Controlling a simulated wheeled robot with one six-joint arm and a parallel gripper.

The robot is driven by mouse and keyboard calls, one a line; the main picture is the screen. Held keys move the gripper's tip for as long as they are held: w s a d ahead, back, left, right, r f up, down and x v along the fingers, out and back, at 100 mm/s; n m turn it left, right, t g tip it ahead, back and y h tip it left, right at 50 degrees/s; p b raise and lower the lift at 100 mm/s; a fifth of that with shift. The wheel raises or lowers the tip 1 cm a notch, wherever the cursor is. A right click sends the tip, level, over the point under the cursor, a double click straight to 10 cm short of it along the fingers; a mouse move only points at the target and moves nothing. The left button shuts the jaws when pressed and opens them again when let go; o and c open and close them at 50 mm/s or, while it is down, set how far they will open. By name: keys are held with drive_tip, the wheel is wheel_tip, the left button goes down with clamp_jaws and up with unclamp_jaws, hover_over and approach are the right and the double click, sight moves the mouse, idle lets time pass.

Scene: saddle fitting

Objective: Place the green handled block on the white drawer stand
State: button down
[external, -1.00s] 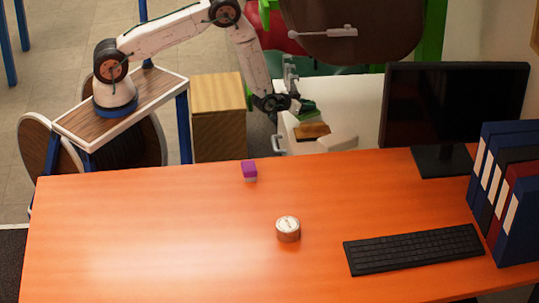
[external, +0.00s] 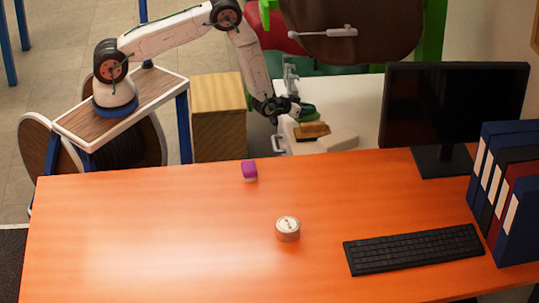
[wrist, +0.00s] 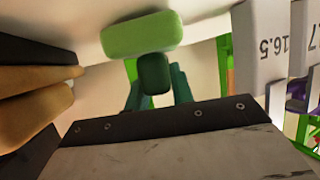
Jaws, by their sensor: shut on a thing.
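The green handled block (wrist: 143,36) is in my gripper (wrist: 157,92), its darker green handle between the two teal fingers in the wrist view. In the external view the block (external: 305,110) is a small green shape beside my gripper (external: 294,108), partly hidden by it. The white drawer stand (external: 335,144) stands behind the orange table, with a drawer handle at its left. The block appears close to the stand's upper part; whether they touch cannot be told.
A tan-brown block (external: 313,129) sits on the stand, close to the green block. In the wrist view, tan and black pieces (wrist: 35,105) are at the left and white numbered boxes (wrist: 262,45) at the right. A wooden box (external: 218,125) stands left of the stand.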

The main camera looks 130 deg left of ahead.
drive_tip(key=shift+f, duration=0.3)
drive_tip(key=c, duration=1.1)
unclamp_jaws()
drive_tip(key=shift+d, duration=0.1)
